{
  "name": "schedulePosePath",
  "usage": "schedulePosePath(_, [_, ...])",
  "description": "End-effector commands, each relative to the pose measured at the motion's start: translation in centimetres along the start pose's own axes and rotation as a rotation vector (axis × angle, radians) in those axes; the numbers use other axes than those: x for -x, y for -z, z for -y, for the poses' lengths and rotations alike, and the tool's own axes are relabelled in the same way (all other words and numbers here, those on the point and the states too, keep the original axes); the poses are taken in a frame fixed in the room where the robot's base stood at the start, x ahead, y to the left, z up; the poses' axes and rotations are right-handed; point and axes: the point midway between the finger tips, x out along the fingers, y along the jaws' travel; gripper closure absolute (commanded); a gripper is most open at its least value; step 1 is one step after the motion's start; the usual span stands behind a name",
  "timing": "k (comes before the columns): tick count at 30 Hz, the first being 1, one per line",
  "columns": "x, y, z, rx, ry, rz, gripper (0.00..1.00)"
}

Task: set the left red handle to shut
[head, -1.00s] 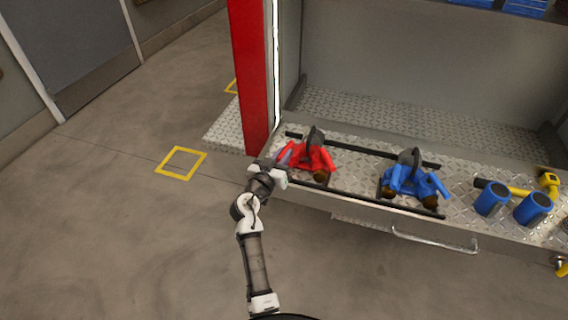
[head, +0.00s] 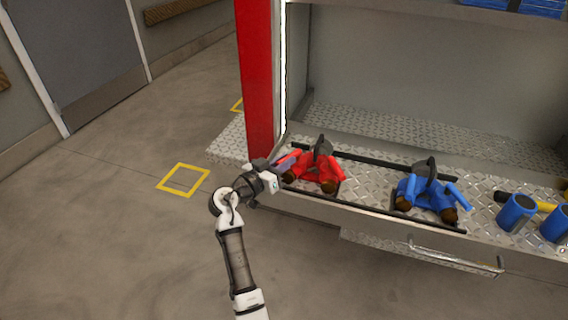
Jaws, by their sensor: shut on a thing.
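The red valve (head: 318,168) sits on the bumper deck beside the red post, with a dark grey upright part on top and brownish outlets at its front. Its left red handle (head: 291,155) is the arm on its left side, pointing out toward my gripper. My gripper (head: 280,168) is at the left end of the red valve and is shut on the left red handle. The fingers are small and partly hidden by the wrist, so the exact contact is hard to see.
A blue valve (head: 425,190) stands to the right on the same black rails. Blue cylinders (head: 516,213) stand further right. The red post (head: 257,80) rises close behind my gripper. A metal bar handle (head: 455,258) sticks out below the deck. The floor at left is clear.

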Motion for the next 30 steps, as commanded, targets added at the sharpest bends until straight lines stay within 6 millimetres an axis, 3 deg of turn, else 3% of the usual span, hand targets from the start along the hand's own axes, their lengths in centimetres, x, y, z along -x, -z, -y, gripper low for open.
schedulePosePath(1, [0.0,-0.1,0.0,0.0,0.0,0.002,0.79])
schedulePosePath(5, [0.0,0.0,0.0,0.0,0.0,0.001,0.62])
schedulePosePath(17, [0.8,0.0,0.1,-0.001,0.003,-0.001,0.61])
schedulePosePath(30, [9.9,-0.1,0.1,-0.002,0.004,-0.001,0.61])
